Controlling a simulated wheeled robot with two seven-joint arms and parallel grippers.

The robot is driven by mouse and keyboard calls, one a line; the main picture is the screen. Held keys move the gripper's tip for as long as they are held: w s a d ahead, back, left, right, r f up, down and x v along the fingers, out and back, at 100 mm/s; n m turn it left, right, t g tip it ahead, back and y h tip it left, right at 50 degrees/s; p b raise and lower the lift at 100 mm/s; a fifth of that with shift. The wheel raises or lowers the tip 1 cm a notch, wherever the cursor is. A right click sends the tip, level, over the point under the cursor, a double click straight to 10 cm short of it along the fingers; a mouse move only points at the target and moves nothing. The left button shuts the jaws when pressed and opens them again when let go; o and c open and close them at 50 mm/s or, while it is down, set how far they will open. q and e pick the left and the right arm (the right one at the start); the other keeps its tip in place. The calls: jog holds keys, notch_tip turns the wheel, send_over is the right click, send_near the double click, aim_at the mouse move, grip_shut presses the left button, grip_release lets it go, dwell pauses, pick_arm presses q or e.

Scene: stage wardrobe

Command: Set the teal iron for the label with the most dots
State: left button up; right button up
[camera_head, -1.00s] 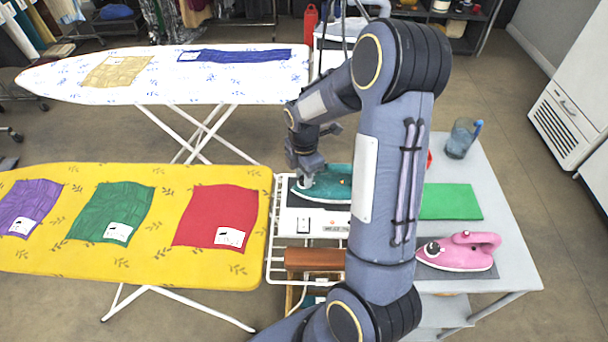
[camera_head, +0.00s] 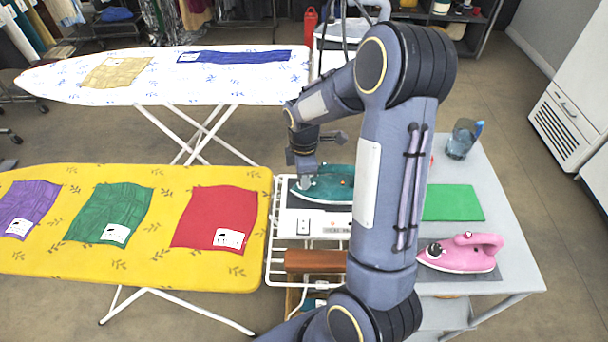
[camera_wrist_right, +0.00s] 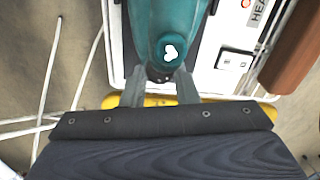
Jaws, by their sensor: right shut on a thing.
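The teal iron (camera_head: 334,184) lies on the heat rest at the left end of the grey table, partly hidden by my right arm. My right gripper (camera_head: 304,184) is at the iron's left end. The dial's setting cannot be read. White labels lie on the purple cloth (camera_head: 30,200), green cloth (camera_head: 110,205) and red cloth (camera_head: 215,210); their dots are too small to count. My left gripper is out of view.
A pink iron (camera_head: 462,254), a green cloth pad (camera_head: 453,203) and a blue cup (camera_head: 461,140) are on the grey table (camera_head: 510,225). A yellow ironing board (camera_head: 150,262) stands at left, a white one (camera_head: 150,68) behind it with tan and blue cloths.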

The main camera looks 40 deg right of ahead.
jog(key=o, duration=1)
jog(key=shift+r, duration=0.1)
notch_tip(320, 180, up, 8)
jog(key=shift+f, duration=0.15)
jog(key=shift+f, duration=0.1)
